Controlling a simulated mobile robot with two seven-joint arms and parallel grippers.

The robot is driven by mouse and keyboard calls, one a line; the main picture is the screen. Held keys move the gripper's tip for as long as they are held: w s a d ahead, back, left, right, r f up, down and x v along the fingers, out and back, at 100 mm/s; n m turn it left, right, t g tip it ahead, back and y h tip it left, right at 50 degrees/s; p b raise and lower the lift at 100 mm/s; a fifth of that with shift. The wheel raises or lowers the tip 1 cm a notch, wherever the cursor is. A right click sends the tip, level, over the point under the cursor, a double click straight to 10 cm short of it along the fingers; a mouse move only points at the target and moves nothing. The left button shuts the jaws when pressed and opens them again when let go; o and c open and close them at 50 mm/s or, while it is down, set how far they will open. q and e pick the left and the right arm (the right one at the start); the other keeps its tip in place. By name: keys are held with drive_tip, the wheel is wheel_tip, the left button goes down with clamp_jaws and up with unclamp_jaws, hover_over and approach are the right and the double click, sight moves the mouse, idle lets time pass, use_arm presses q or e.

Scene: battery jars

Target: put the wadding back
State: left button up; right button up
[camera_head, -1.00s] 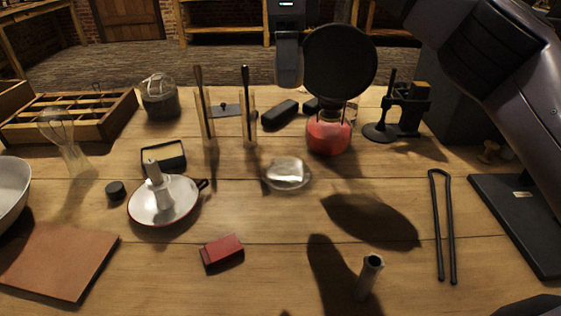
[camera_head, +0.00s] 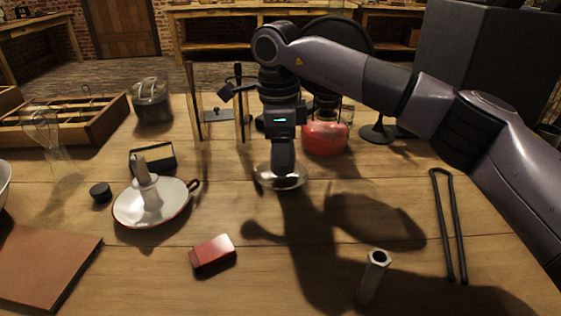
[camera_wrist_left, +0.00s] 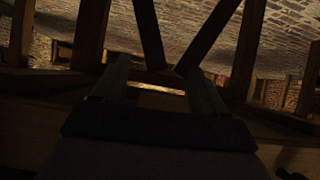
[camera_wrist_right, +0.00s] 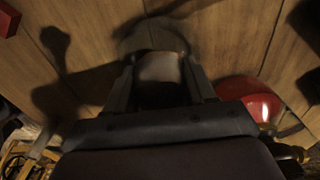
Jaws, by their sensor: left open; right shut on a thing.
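A small clear glass dish (camera_head: 268,183) stands mid-table in the head view, and what looks like pale wadding was visible in it earlier. My right gripper (camera_head: 283,172) points straight down into the dish, its tips hidden in the head view. In the right wrist view my right gripper (camera_wrist_right: 162,75) is shut on the pale wadding (camera_wrist_right: 160,66), down at the dish. I cannot tell whether it is clear of the dish bottom. My left gripper (camera_wrist_left: 155,80) is open and empty in the dark left wrist view, and it is out of the head view.
A red-liquid flask (camera_head: 325,137) stands close right of the dish, with two narrow jars with rods (camera_head: 240,120) behind left. A white enamel dish with a candle (camera_head: 125,210) is at left.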

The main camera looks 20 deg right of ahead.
drive_tip(key=shift+f, duration=0.85)
use_arm(q)
drive_tip(key=shift+w+d+r, duration=0.15)
drive_tip(key=shift+d+r, duration=0.25)
use_arm(e)
drive_tip(key=shift+f, duration=0.1)
drive_tip(key=o, duration=0.7)
drive_tip(key=shift+c, duration=0.2)
use_arm(q)
drive_tip(key=shift+a, duration=0.1)
